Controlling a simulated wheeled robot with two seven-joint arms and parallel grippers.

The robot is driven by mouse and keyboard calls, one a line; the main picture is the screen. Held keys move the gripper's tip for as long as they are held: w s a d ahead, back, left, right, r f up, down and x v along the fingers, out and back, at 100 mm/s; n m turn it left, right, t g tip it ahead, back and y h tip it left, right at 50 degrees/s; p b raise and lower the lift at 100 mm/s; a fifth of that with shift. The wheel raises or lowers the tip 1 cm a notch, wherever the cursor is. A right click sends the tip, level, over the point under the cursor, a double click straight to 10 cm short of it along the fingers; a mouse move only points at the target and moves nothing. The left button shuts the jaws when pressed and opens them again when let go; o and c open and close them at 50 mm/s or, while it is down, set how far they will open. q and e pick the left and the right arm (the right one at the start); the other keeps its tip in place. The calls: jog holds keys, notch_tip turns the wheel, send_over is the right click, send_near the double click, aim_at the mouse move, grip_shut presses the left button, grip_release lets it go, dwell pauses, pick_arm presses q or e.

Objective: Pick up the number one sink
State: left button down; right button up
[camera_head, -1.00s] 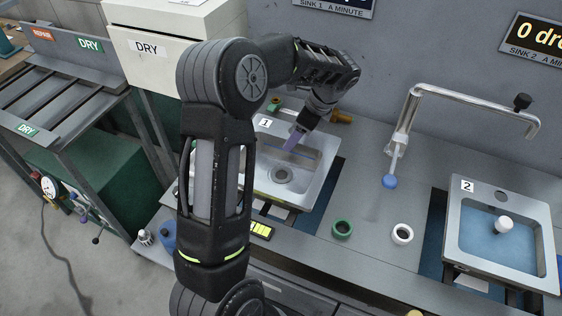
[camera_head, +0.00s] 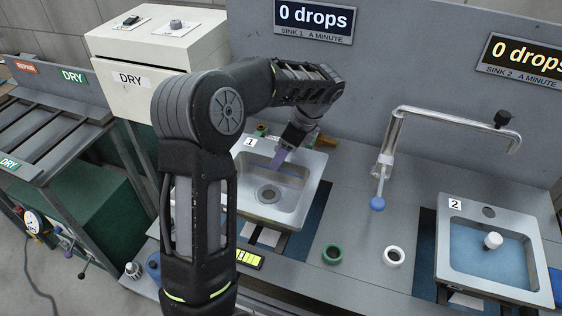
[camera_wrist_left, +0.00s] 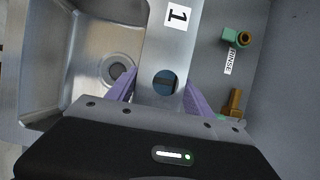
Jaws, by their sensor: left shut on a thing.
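The number one sink (camera_head: 305,199) is a steel basin with a "1" label, at the back left of the bench in the head view. In the left wrist view its flat ledge (camera_wrist_left: 165,45) bears the label and a round hole, with the basin and drain to the left. My left gripper (camera_head: 279,158) has its purple fingers on either side of this ledge, shut on it. It also shows in the left wrist view (camera_wrist_left: 160,92). The fingertips are partly hidden by the sink. My left arm covers the sink's left side in the head view. My right gripper is not in view.
A second sink (camera_head: 445,240) labelled 2 holds blue water and a white plug at the right. A tap (camera_head: 385,160) stands between the sinks. A green ring (camera_head: 332,254) and a white ring (camera_head: 394,257) lie on the bench. A dry box (camera_head: 125,52) is behind my arm.

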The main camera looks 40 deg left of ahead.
pick_arm(q)
notch_tip(320, 180, up, 5)
jog(key=shift+b, duration=0.3)
jog(key=shift+r+p, duration=0.6)
jog(key=shift+r, duration=0.25)
jog(key=shift+r+p, duration=0.3)
jog(key=shift+r, duration=0.25)
jog(key=shift+f, duration=0.1)
